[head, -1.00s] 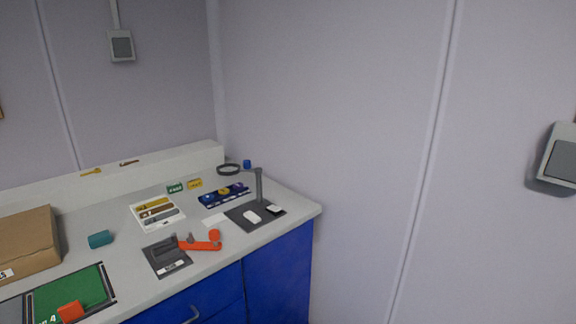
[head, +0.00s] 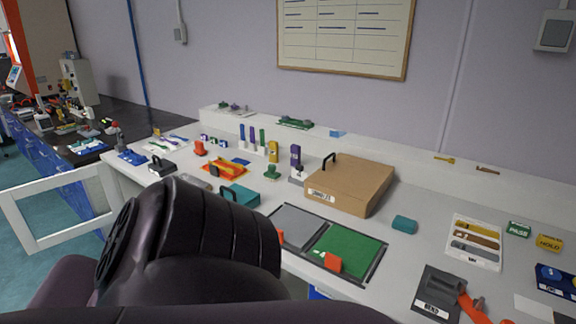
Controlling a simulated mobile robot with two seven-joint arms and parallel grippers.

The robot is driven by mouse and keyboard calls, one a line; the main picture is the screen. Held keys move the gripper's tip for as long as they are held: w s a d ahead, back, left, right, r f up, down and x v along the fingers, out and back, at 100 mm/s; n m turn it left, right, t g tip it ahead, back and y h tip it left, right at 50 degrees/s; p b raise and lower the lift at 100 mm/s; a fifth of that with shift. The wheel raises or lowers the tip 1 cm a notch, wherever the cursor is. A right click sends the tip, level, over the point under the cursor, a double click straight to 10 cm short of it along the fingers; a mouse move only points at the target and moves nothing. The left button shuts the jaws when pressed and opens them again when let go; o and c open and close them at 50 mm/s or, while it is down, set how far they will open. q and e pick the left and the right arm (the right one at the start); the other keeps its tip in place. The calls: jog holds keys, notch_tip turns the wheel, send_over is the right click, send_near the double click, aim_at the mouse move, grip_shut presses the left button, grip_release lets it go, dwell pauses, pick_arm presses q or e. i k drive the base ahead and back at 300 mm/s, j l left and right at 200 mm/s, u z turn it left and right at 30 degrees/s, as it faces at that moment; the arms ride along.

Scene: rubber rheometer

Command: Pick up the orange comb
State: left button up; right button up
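No clearly comb-shaped orange object can be made out in the head view. An orange-red long piece (head: 467,304) lies partly over a dark plate at the lower right, cut by the frame's bottom edge; I cannot tell if it is a comb. Other orange items are a small block (head: 333,262) at the green panel's front edge, an upright piece (head: 199,148) at the left of the bench, and a flat orange-yellow piece (head: 228,168) beside it. My dark arm fills the lower left and hides part of the bench. Neither gripper shows.
A brown box (head: 350,185) stands mid-bench, with a green panel (head: 350,245) before it. A teal cylinder (head: 404,224) and a white card (head: 474,242) with coloured strips lie to its right. A white frame (head: 62,205) juts out at left. Bare bench shows around the cylinder.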

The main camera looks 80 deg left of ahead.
aim_at(214, 170)
jog(key=u, duration=1.45)
